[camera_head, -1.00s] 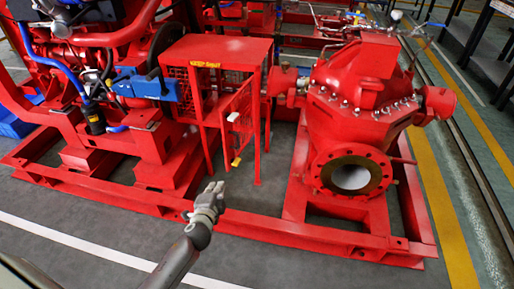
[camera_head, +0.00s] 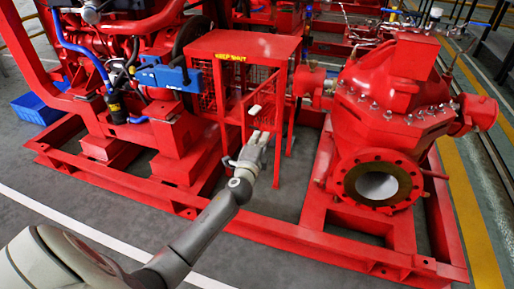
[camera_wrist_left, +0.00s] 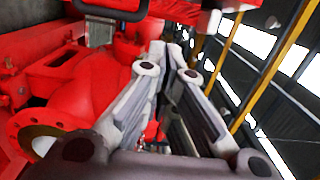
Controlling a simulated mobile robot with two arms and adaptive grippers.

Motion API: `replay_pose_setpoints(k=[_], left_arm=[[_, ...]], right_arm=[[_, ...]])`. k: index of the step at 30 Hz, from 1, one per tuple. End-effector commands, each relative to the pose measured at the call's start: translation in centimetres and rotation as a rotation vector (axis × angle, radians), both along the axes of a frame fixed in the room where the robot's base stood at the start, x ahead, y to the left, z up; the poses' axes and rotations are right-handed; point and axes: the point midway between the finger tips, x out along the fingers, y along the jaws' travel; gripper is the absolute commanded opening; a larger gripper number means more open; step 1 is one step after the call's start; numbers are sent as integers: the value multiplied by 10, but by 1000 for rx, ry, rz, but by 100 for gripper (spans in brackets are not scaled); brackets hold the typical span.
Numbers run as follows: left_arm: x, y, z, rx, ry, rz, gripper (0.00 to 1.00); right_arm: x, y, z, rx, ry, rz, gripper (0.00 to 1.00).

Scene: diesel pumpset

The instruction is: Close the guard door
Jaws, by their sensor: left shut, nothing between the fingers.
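The red guard (camera_head: 243,45) is a box-shaped cage with a yellow "KEEP SHUT" label, between the engine and the pump. Its mesh guard door (camera_head: 264,94) stands open, at an angle out from the front opening. A pale handle piece (camera_head: 254,110) shows on the door. My left gripper (camera_head: 259,138) is shut and empty, in front of the door's lower part and hiding some of it. I cannot tell whether it touches the door. Its two fingers (camera_wrist_left: 168,68) are close together in the left wrist view. My right gripper is not in view.
The red pump (camera_head: 392,100) with its round flange (camera_head: 377,183) stands right of the guard. The blue-piped engine (camera_head: 110,60) stands left. The red base frame (camera_head: 290,243) runs along the front, with clear grey floor before it.

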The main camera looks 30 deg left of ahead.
Motion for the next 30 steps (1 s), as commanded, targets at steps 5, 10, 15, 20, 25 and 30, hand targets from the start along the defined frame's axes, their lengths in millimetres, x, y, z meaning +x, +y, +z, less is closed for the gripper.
replay_pose_setpoints(k=[5,10,15,20,25,30], left_arm=[[28,9,0,2,-2,1,0],[26,34,-1,3,2,2,0],[26,47,-1,1,1,0,0],[25,49,-1,-1,1,0,0],[25,49,-1,0,1,0,0],[25,51,-1,1,1,-4,0]], right_arm=[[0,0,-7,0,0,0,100],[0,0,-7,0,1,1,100],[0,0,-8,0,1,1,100],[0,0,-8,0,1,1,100],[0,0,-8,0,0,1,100],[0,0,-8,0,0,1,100]])
